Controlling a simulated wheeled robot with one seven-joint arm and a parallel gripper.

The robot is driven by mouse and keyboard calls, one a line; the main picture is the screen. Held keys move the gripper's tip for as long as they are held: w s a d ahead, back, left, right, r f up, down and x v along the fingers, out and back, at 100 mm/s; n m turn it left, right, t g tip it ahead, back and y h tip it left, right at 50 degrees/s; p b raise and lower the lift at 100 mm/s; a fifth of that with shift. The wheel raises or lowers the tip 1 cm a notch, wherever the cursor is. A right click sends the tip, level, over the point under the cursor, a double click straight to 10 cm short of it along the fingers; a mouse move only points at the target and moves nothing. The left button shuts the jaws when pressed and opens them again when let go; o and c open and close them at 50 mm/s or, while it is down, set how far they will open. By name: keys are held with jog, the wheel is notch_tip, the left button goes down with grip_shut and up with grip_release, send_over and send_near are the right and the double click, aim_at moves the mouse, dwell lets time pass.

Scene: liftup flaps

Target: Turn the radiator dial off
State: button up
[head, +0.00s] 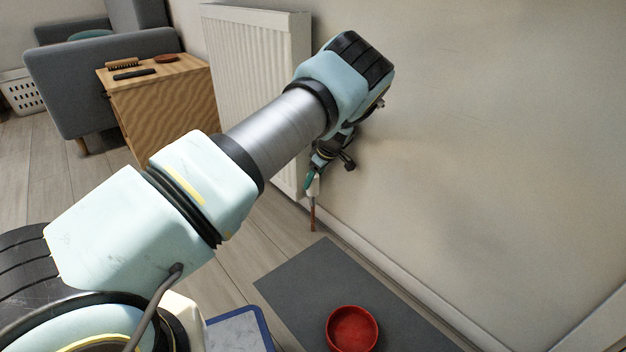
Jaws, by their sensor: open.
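The white radiator (258,60) stands along the wall, its near end partly hidden behind my arm. A small white valve piece, which looks like the radiator dial (314,186), sits low at the radiator's near end, on top of a copper pipe that runs down to the floor. My gripper (329,167) is just above and beside it, pointing down, and is open. A dark finger shows on its right side and a teal part on its left. The dial is small and partly covered, so its setting and any contact cannot be made out.
The bare wall (500,130) is close on the right. A grey mat (300,283) with a red bowl (352,329) lies on the floor below. A wooden cabinet (170,110) with brushes on it and a grey sofa (90,85) stand at the left. Floor between is clear.

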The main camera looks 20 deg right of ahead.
jog(key=p+v, duration=0.2)
jog(key=v, duration=0.5)
